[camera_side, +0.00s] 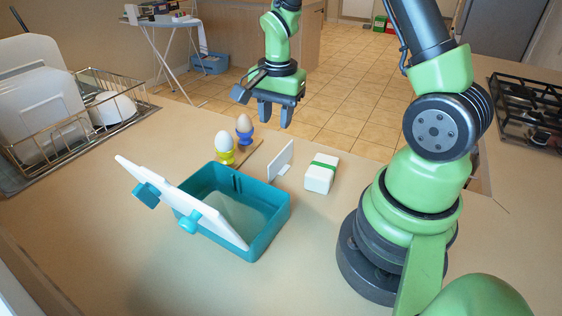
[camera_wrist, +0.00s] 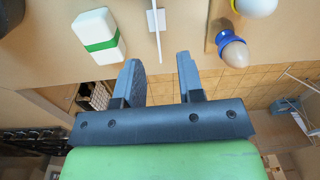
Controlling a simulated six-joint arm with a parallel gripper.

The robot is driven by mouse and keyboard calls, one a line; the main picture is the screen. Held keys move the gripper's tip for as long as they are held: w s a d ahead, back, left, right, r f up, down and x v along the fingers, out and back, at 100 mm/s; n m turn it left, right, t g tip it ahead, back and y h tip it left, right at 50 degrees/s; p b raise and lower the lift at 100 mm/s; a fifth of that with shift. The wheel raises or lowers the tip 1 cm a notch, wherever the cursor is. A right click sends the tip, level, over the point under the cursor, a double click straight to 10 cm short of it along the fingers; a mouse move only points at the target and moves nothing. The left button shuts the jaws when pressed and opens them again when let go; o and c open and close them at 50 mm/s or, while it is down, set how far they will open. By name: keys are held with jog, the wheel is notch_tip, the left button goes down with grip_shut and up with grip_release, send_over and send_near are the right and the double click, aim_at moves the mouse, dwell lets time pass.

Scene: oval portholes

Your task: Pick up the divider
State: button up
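The divider (camera_side: 281,159) is a thin white panel standing on edge on the counter, between the egg cups and the white box. In the wrist view the divider (camera_wrist: 157,38) shows nearly edge-on as a thin white strip, with a small white piece at its foot. My gripper (camera_side: 276,113) is above the counter, up and behind the divider in the side view. In the wrist view my gripper (camera_wrist: 160,70) has its two fingers apart, with nothing between them. The divider lies beyond the fingertips, roughly in line with the gap, and is not touched.
A teal box (camera_side: 268,227) with a raised white lid (camera_side: 182,200) stands in front of the divider. A white box with green band (camera_side: 321,173) is to its right. Eggs in a yellow cup (camera_side: 226,155) and a blue cup (camera_side: 244,135) stand on its left. A dish rack (camera_side: 110,105) is far left.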

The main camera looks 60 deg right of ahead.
aim_at(279, 154)
jog(key=shift+m+g, duration=0.3)
jog(key=shift+m, duration=0.2)
jog(key=f, duration=0.5)
jog(key=d+f, duration=0.1)
jog(key=f, duration=0.1)
jog(key=shift+s+f, duration=0.1)
jog(key=shift+f, duration=0.05)
jog(key=shift+d+f, duration=0.2)
jog(key=shift+f, duration=2.55)
jog(key=shift+f, duration=0.25)
grip_shut()
